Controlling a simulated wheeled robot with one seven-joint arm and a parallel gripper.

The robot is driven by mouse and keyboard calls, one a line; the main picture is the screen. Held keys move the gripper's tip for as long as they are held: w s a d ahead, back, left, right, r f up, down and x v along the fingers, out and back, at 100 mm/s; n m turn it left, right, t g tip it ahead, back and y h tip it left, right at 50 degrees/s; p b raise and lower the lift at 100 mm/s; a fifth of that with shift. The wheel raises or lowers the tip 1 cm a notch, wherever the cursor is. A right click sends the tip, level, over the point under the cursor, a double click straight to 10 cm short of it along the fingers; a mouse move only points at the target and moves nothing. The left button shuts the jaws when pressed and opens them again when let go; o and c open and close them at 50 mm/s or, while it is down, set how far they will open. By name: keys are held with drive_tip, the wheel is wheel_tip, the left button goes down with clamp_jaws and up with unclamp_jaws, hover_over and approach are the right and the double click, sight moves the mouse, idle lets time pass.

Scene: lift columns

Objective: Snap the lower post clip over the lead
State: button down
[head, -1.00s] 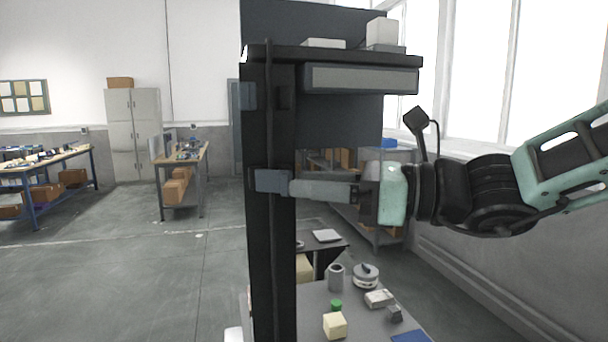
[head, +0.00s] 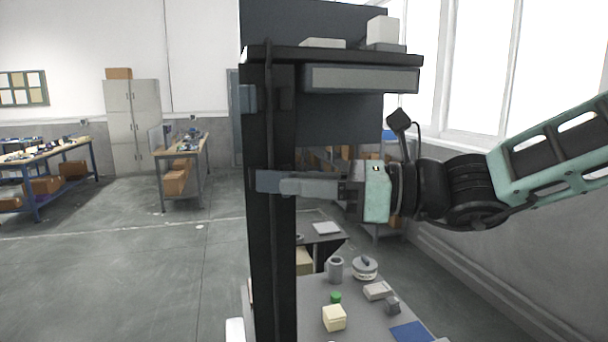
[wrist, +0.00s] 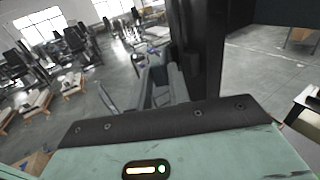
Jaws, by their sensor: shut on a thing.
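The dark lift post (head: 284,250) stands upright in the middle of the head view. A thin dark lead (head: 269,130) runs down its front face. The lower post clip (head: 268,181), a blue-grey block, sits at the post across the lead's line; whether it is closed over the lead I cannot tell. An upper clip (head: 247,97) is higher on the post's left edge. My gripper (head: 286,184) reaches in from the right, its grey fingers shut on the lower clip. In the wrist view my gripper's fingers (wrist: 165,88) are beside the dark post (wrist: 197,50); the clip is hard to make out there.
A dark shelf (head: 345,57) with a grey drawer front (head: 362,79) overhangs above my gripper. Below is a grey table (head: 312,290) with a cream block (head: 334,318), a grey cup (head: 335,268) and a round tin (head: 365,268). Open floor lies to the left.

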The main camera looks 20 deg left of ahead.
drive_tip(key=n+g+p, duration=0.1)
drive_tip(key=w+g+p, duration=0.1)
drive_tip(key=p, duration=0.1)
drive_tip(key=r+n+g+p, duration=0.1)
drive_tip(key=g, duration=0.1)
drive_tip(key=shift+w+a+n+h+p, duration=0.1)
drive_tip(key=shift+w+n+h+p, duration=0.2)
drive_tip(key=shift+w+p, duration=0.1)
drive_tip(key=shift+w+f+n+g+h+p, duration=0.15)
drive_tip(key=shift+n+g+h+p, duration=0.15)
drive_tip(key=shift+g+p, duration=0.2)
drive_tip(key=shift+w+f+n+g+h+p, duration=0.1)
drive_tip(key=shift+n+g+h+p, duration=0.1)
drive_tip(key=shift+n+g+p, duration=0.3)
drive_tip(key=shift+b, duration=0.35)
drive_tip(key=c, duration=1.5)
unclamp_jaws()
drive_tip(key=shift+r, duration=0.1)
drive_tip(key=shift+o, duration=0.2)
drive_tip(key=shift+f+m+b, duration=0.2)
drive_tip(key=shift+m+b, duration=0.1)
drive_tip(key=shift+b, duration=0.05)
